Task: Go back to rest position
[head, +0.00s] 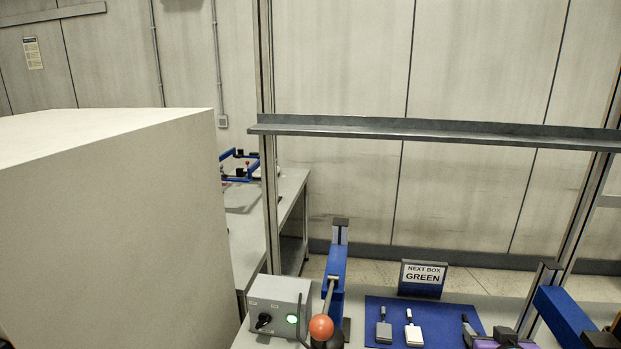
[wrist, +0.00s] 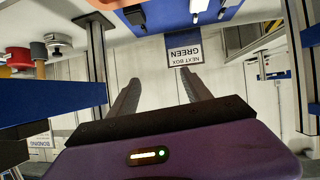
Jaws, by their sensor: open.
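My gripper (wrist: 160,82) shows in the wrist view, with a purple body and two dark fingers spread apart. Nothing is between the fingers. The wrist picture is upside down, and the "NEXT BOX GREEN" sign (wrist: 186,50) appears beyond the fingertips, apart from them. In the head view, a purple part (head: 492,344) at the bottom right edge looks like my gripper's body, mostly cut off. The same sign (head: 422,278) stands upright behind a blue mat (head: 385,309).
Two small tools, one grey (head: 384,329) and one white (head: 413,331), lie on the mat. A grey control box (head: 278,305) with a green light stands left of an orange-knobbed lever (head: 321,328). A metal shelf (head: 430,131) spans above. A large pale block (head: 110,220) fills the left.

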